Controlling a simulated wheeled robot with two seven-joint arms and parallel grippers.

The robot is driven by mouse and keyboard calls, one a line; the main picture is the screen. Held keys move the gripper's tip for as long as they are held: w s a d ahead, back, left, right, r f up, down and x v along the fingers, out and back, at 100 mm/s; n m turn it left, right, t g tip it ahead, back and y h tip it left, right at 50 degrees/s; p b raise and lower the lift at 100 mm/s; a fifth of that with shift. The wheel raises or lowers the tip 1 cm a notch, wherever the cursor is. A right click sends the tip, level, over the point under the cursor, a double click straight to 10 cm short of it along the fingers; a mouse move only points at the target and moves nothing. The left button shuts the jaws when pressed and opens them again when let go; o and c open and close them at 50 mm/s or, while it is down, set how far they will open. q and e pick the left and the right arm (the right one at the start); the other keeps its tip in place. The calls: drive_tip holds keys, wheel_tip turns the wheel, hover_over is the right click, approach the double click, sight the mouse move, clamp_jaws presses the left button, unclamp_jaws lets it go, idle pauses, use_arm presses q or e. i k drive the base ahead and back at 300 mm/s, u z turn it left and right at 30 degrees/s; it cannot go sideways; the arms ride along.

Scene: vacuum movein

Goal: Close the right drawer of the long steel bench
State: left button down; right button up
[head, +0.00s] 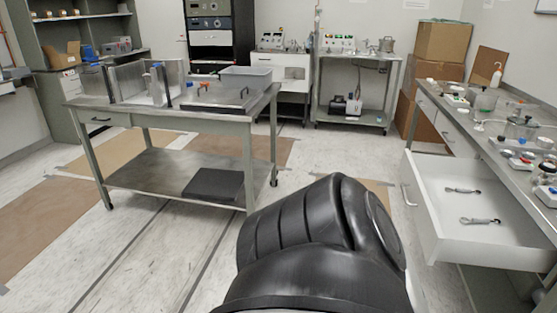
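The long steel bench (480,118) runs along the right side, its top crowded with small items. One white drawer (437,243) of this bench is pulled far out into the room, with a bar handle (408,193) on its front. Two small metal tools (480,221) lie apart on the drawer's floor. Farther along the same bench, other drawer fronts (452,133) look shut. A large black ribbed part at the bottom middle looks like a link of my own arm. Neither of my grippers shows, so their state and distance to the drawer cannot be seen.
A steel worktable (155,183) with wheels and a lower shelf stands left of centre, with a grey bin (246,78) on top. Cardboard boxes (441,42) are stacked at the back right. Floor is clear between the table and the open drawer, apart from flat brown sheets (112,153).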

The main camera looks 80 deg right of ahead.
sight(519, 243)
drive_tip(key=z, duration=4.2)
drive_tip(key=k, duration=1.3)
drive_tip(key=u, duration=0.45)
drive_tip(key=i, duration=1.7)
drive_tip(key=z, duration=0.6)
drive_tip(key=i, duration=0.25)
drive_tip(key=z, duration=0.4)
